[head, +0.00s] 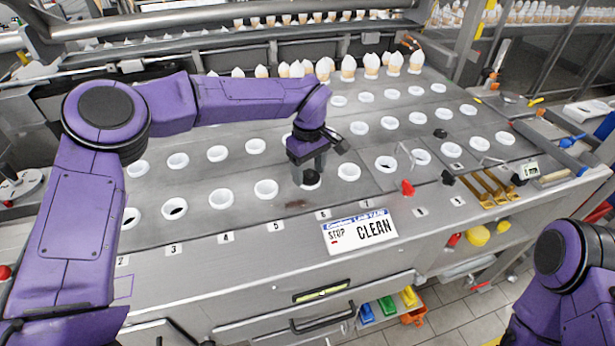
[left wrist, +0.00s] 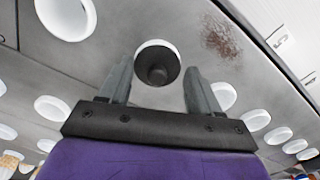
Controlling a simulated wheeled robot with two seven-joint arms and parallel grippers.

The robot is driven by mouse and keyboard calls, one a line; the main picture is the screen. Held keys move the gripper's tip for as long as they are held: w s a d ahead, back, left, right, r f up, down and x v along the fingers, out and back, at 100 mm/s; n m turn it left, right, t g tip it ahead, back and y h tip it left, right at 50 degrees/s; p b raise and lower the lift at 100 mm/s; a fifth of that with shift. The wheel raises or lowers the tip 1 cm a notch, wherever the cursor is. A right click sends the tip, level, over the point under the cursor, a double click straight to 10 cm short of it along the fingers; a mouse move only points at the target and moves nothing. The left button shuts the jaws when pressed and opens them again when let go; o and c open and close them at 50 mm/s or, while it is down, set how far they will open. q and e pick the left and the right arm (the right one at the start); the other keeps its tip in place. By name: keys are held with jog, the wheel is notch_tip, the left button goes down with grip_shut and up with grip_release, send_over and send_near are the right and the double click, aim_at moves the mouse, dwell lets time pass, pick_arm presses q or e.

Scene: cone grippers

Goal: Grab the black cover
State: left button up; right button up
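The black cover (left wrist: 157,57) is a round black disc with a knob in its middle, set in a white-rimmed hole of the metal table. In the head view the black cover (head: 311,182) shows partly below the fingers of my left gripper (head: 309,175). In the left wrist view my left gripper (left wrist: 158,75) is open, one finger on each side of the cover, with gaps between fingers and knob. My right arm shows at the lower right of the head view, but its gripper is out of view.
The metal table (head: 240,240) has rows of white-rimmed holes. Cone-filled holders (head: 348,68) line the back.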

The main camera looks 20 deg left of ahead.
pick_arm(q)
jog(key=shift+w+f, duration=0.1)
jog(key=shift+f, duration=0.05)
grip_shut()
